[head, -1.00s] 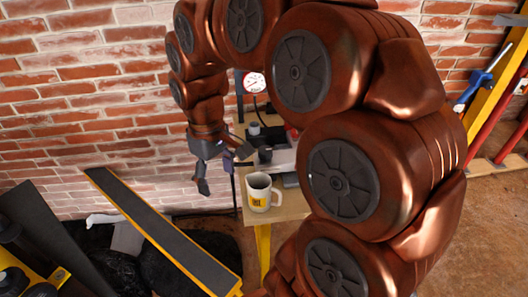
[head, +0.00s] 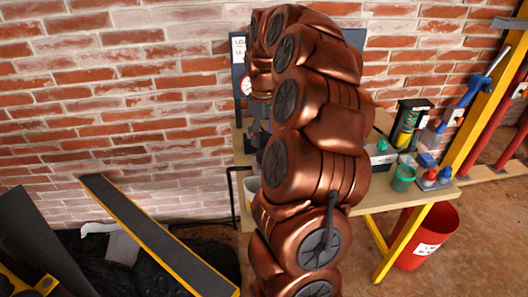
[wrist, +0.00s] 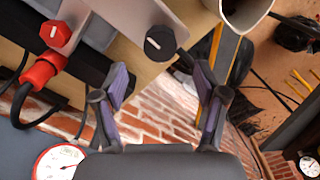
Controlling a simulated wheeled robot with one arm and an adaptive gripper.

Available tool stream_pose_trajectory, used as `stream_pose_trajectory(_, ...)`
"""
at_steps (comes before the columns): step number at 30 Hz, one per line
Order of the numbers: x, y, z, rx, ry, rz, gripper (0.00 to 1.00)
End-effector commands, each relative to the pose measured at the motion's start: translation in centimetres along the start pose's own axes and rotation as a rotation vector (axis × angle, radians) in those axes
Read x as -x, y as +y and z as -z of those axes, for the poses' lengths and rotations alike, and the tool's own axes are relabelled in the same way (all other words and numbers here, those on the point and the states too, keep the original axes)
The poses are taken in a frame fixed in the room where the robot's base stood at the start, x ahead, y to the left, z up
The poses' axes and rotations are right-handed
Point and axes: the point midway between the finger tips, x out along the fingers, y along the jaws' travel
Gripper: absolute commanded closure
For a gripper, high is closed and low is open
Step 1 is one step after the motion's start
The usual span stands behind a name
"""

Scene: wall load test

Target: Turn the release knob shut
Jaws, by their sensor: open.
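In the wrist view a round black knob (wrist: 160,43) with a white mark sits on a grey metal plate, above and between my fingertips in the picture. A red hexagonal knob (wrist: 56,34), also with a white mark, sits further left above a red hose fitting. I cannot tell for certain which is the release knob. My gripper (wrist: 160,82) is open and empty, its two purple-padded fingers spread apart, with no visible contact with either knob. In the head view my arm hides both knobs and most of the gripper.
A white mug (wrist: 243,12) stands close by at the bench edge. A dial gauge (wrist: 60,163) and black hose are at the left. The wooden bench (head: 441,190) holds a green-lidded jar (head: 403,178) and small bottles. A red bucket (head: 428,236) stands below, right.

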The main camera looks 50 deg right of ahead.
Motion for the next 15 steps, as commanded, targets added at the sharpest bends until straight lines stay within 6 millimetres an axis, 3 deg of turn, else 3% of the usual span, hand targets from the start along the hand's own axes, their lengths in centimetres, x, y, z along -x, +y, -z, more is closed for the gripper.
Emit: stream_pose_trajectory(15,-6.3,0.0,0.0,0.000,0.001,-0.001,0.28)
